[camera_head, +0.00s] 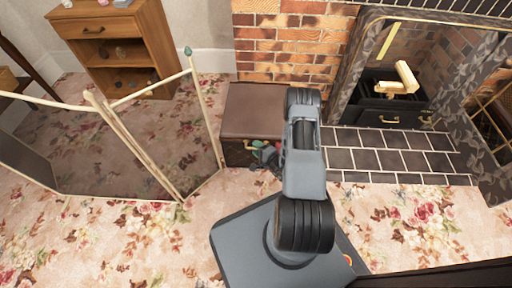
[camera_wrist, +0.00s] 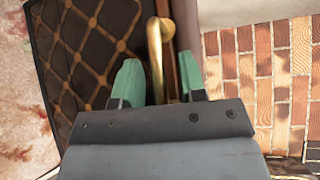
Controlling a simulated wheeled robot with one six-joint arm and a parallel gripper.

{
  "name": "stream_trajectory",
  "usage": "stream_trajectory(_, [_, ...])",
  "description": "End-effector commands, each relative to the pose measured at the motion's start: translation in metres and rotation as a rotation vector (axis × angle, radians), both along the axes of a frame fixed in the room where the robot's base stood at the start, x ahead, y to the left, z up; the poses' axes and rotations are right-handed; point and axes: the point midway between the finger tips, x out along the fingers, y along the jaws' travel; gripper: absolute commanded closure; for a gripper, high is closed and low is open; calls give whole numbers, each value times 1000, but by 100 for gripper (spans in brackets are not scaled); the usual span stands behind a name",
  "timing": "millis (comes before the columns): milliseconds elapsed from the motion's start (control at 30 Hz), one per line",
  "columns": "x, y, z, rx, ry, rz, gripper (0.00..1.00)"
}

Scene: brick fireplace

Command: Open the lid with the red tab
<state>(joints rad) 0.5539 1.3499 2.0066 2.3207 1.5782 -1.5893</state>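A brown chest with a flat lid (camera_head: 250,105) stands against the brick wall in the head view, partly behind my arm. In the wrist view its dark quilted front (camera_wrist: 90,45) fills the left side. A brass handle (camera_wrist: 155,45) stands out beside the quilted face. My gripper (camera_wrist: 160,80) has its two green fingertips apart, one on each side of the handle, with gaps showing. In the head view my gripper (camera_head: 264,147) is low at the chest's front, mostly hidden by my arm. A small reddish patch shows there; I cannot tell whether it is the red tab.
A folding mesh screen (camera_head: 130,140) stands on the flowered carpet at left. A wooden cabinet (camera_head: 112,40) is behind it. The fireplace with a black grate (camera_head: 390,105) and dark tiled hearth (camera_head: 390,155) is at right.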

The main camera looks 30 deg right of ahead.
Motion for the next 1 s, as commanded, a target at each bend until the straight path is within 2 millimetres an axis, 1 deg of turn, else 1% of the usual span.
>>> stream_trajectory(200, [1, 4, 0, 0, 0, 8, 62])
stream_trajectory(600, [1, 3, 0, 0, 0, 5, 100])
stream_trajectory(1000, [0, -1, 1, 0, 2, -1, 100])
